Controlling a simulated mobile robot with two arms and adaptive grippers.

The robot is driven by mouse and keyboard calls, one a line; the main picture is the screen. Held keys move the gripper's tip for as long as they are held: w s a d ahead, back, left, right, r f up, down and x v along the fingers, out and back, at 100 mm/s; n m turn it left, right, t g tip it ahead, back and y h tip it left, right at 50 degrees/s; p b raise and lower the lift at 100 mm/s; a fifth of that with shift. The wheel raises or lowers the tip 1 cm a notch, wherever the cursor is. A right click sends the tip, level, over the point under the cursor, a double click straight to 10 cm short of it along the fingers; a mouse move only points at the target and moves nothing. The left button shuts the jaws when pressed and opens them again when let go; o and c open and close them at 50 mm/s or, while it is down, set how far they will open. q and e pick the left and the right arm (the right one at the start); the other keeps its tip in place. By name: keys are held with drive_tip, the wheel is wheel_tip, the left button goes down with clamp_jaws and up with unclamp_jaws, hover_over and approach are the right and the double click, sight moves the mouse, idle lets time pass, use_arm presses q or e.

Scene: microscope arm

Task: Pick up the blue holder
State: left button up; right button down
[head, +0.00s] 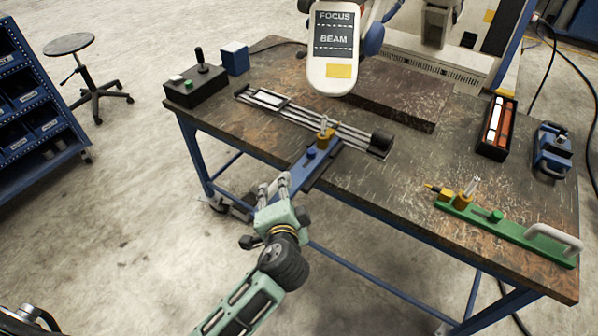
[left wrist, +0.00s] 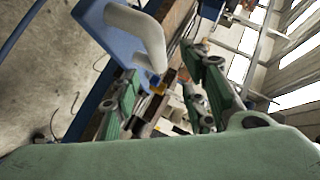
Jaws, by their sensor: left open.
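The blue holder (head: 318,163) lies on the table's front side, with its near end reaching the front edge. It carries a brass-coloured fitting and a blue knob. In the left wrist view, its blue plate (left wrist: 92,17) and thick pale grey handle (left wrist: 150,35) show at the upper left, close to the fingers. My left gripper (head: 272,186) is open at the near end of the holder, just off the table's front edge. In the head view its fingers cover the handle. I cannot tell whether the handle is between the fingers or touches them. My right gripper is not in view.
A rail fixture (head: 345,130) lies behind the holder. A green holder (head: 500,226) with a grey handle lies at the right. A control box (head: 196,92), a blue cube (head: 235,58), a black tray (head: 483,139) and the microscope arm (head: 333,75) stand farther back.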

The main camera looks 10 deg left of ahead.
use_arm(q)
drive_tip(key=x, duration=0.2)
drive_tip(key=p+x, duration=0.1)
drive_tip(key=x, duration=0.2)
drive_tip(key=shift+w+d+f+p, duration=0.1)
drive_tip(key=shift+w+d+p, duration=0.2)
drive_tip(key=shift+w, duration=0.2)
drive_tip(key=shift+w+a+f, duration=0.3)
drive_tip(key=shift+w+f, duration=0.05)
drive_tip(key=shift+w, duration=0.2)
clamp_jaws()
drive_tip(key=shift+s, duration=0.1)
drive_tip(key=shift+r, duration=0.25)
